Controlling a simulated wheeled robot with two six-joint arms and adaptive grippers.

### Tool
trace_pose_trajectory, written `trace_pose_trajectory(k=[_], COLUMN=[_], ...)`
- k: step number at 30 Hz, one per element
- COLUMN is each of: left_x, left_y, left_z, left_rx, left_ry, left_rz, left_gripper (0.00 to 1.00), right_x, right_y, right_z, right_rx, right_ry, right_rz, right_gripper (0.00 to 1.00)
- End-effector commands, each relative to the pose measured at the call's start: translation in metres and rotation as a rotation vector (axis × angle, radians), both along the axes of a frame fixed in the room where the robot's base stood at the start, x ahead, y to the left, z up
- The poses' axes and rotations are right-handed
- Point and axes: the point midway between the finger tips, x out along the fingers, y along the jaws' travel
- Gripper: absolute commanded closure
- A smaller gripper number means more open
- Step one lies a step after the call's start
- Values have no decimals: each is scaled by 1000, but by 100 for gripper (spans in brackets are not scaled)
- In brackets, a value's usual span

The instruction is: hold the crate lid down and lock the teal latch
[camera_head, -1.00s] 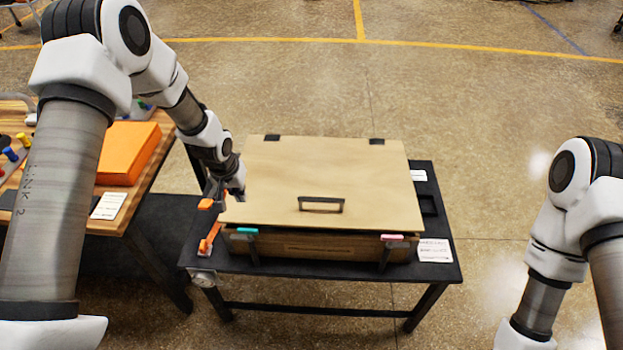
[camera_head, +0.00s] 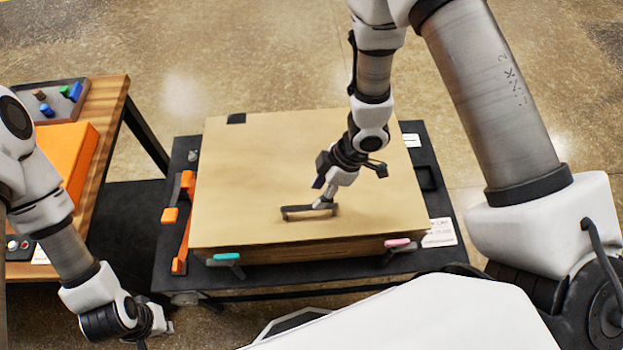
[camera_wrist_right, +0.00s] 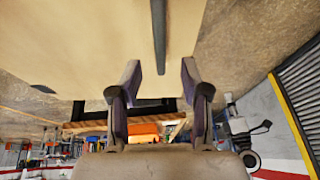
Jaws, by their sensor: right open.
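The wooden crate (camera_head: 320,248) stands on a black table, with its tan lid (camera_head: 250,165) lying over the top. The dark lid handle (camera_head: 297,212) is near the lid's front edge. The teal latch (camera_head: 226,256) is at the crate's front left; I cannot tell whether it is locked. My right gripper (camera_head: 325,195) is over the lid at the handle. In the right wrist view its fingers (camera_wrist_right: 160,72) are apart, with the dark handle bar (camera_wrist_right: 159,35) beyond and between them. My left gripper (camera_head: 155,325) is low at the left, apart from the crate; its fingers are unclear.
A pink latch (camera_head: 398,243) is at the crate's front right. An orange clamp-like tool (camera_head: 183,225) lies on the black table (camera_head: 172,250) left of the crate. A wooden bench (camera_head: 112,110) with an orange box (camera_head: 72,160) stands at the left.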

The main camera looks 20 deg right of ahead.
Motion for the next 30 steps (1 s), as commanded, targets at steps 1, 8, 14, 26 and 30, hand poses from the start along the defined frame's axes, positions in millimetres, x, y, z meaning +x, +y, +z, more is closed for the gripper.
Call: trace_pose_trajectory(k=[1,8,14,26,30], left_x=[1,1,2,2,2], left_y=[0,0,0,0,0], left_z=[0,3,5,5,5], left_rx=[0,-1,-1,-1,-1], left_ry=[-1,-3,-3,-3,-3], left_rz=[0,1,1,1,1], left_gripper=[100,100,100,100,100], right_x=[-1,0,1,1,2], right_y=[3,19,27,28,28], right_z=[-8,-46,-65,-66,-66], right_rx=[-1,-1,0,1,0], right_ry=[4,4,4,3,2], right_rz=[2,2,-1,-1,-2], right_gripper=[54,54,54,100,100])
